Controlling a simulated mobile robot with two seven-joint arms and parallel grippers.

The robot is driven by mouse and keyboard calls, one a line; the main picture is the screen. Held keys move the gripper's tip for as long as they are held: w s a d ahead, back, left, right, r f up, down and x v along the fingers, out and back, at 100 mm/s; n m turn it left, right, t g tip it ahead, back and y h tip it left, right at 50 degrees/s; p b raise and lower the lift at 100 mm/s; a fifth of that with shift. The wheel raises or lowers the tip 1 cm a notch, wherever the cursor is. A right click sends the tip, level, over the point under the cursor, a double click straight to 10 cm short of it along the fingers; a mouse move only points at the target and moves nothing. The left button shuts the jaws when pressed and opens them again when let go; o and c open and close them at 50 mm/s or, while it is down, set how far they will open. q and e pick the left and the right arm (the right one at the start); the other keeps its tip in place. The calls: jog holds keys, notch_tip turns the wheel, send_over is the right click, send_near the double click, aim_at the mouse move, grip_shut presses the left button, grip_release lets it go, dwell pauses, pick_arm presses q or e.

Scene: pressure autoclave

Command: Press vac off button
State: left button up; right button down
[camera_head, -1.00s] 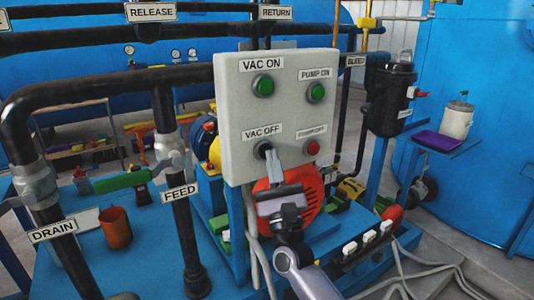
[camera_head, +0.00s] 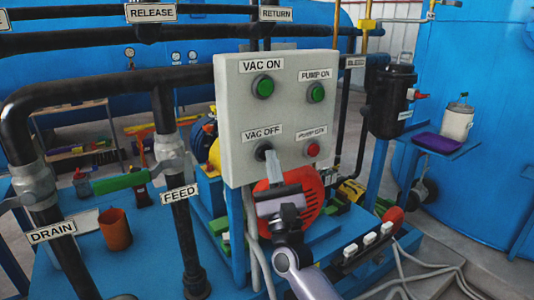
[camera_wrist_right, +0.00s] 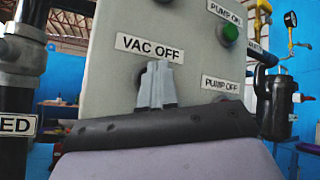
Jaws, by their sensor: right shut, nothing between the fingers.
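The grey control box (camera_head: 238,112) carries two green buttons on top and two buttons below. The vac off button (camera_head: 262,150) sits under its VAC OFF label (camera_head: 262,133), at the lower left of the box. Its face is mostly hidden by my right gripper (camera_head: 270,155), whose shut, empty fingertips are at the button's lower edge. In the right wrist view the fingertips (camera_wrist_right: 157,70) cover the button's middle just below the label. I cannot tell whether they touch it. My left gripper is not in view.
The red pump off button (camera_head: 312,150) is right of my fingers, and the green vac on button (camera_head: 264,86) is above. Black feed pipes (camera_head: 175,170) stand at left. A red motor housing (camera_head: 308,192) lies below the box. A black canister (camera_head: 391,100) hangs at right.

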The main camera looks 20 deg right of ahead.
jog(key=shift+s+d, duration=0.1)
jog(key=shift+s, duration=0.55)
jog(key=s, duration=0.1)
jog(key=s+p, duration=0.1)
jog(key=s, duration=0.3)
jog(key=shift+d+p, duration=0.35)
dwell(0.4)
jog(key=s+a+f+n+g+y+p, duration=0.1)
jog(key=s+a+f+n+g+y, duration=0.15)
jog(key=f+n, duration=0.4)
jog(key=s+a+f+n+g+y, duration=0.1)
jog(key=f+n+g+y, duration=0.15)
jog(key=f+n, duration=0.4)
jog(key=s+a+f+n+g+y+p, duration=0.1)
jog(key=s+a+f+n+g+y, duration=0.15)
jog(key=f+n, duration=0.4)
jog(key=s+f+n+g+p, duration=0.1)
jog(key=s+f+n+g, duration=0.7)
jog(key=s+f+n, duration=0.5)
jog(key=s+n, duration=0.1)
jog(key=n, duration=0.3)
jog(key=shift+s+d+h+p, duration=0.3)
jog(key=shift+s+d+h, duration=0.05)
jog(key=shift+d, duration=0.05)
